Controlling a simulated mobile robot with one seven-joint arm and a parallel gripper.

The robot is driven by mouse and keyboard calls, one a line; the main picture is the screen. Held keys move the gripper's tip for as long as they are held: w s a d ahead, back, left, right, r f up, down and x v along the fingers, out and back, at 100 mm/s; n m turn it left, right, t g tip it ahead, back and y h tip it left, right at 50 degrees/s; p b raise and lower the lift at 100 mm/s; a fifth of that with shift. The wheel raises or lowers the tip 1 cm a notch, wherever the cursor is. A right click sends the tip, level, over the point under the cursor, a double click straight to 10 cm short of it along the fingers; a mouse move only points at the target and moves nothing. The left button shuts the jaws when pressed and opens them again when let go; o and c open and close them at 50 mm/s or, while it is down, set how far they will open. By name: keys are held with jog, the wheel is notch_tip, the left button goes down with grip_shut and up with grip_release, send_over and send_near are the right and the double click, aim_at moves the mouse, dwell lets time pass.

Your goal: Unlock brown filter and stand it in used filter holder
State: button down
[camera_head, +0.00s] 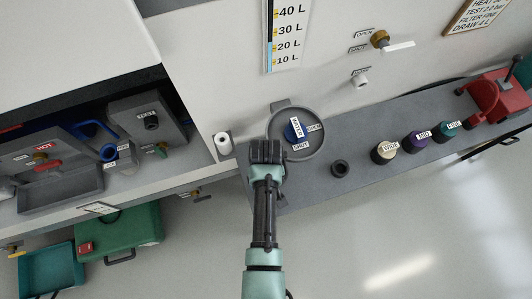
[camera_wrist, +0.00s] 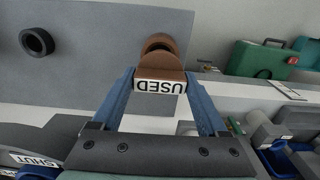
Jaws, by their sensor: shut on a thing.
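The brown filter (camera_wrist: 160,62) is a short cylinder with a white USED label, seen upside down in the wrist view. My gripper (camera_wrist: 159,78) has its two blue fingers on either side of it, shut on it. In the head view my gripper (camera_head: 266,150) is over the left end of the grey bench, in front of the round grey housing marked OPEN and SHUT (camera_head: 322,143); it hides the filter there. A dark, empty ring-shaped holder (camera_head: 340,168) stands on the bench to the right, also in the wrist view (camera_wrist: 36,42), apart from the filter.
Filters labelled WIDE (camera_head: 384,152), MID (camera_head: 416,141) and FINE (camera_head: 446,131) stand in a row farther right. A red clamp-like tool (camera_head: 490,95) is at the bench's far right. The green case (camera_head: 118,235) is on the floor.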

jog(key=shift+f, duration=0.2)
jog(key=shift+f+b, duration=2.3)
jog(key=shift+f, duration=0.6)
grip_release()
jog(key=shift+r, duration=0.1)
